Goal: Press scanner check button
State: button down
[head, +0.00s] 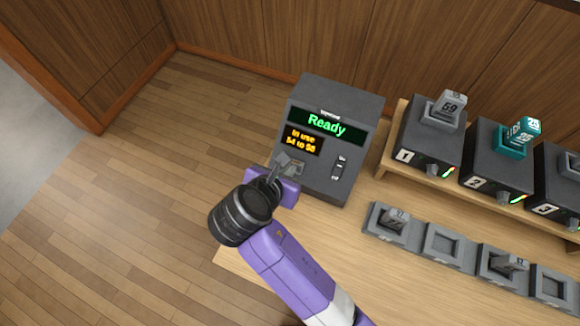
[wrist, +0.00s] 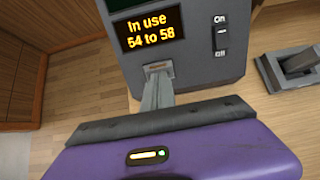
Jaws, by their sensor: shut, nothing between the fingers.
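The scanner (head: 358,113) is a dark grey box on the wooden table. Its green display (head: 326,125) reads "Ready". Its amber display (head: 302,141) reads "In use 54 to 58", also legible in the wrist view (wrist: 151,28). Below the amber display is a small light labelled plate (wrist: 158,68), apparently the check button. My gripper (head: 285,163) is shut and empty, its fingertips (wrist: 157,82) at that plate and hiding its lower part. I cannot tell whether they touch it. An On/Off rocker switch (head: 339,168) sits to the right on the same face.
Square grey holders (head: 447,248) line the table in front, some holding blocks. Open floor lies to the left.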

jog(key=shift+x, duration=1.05)
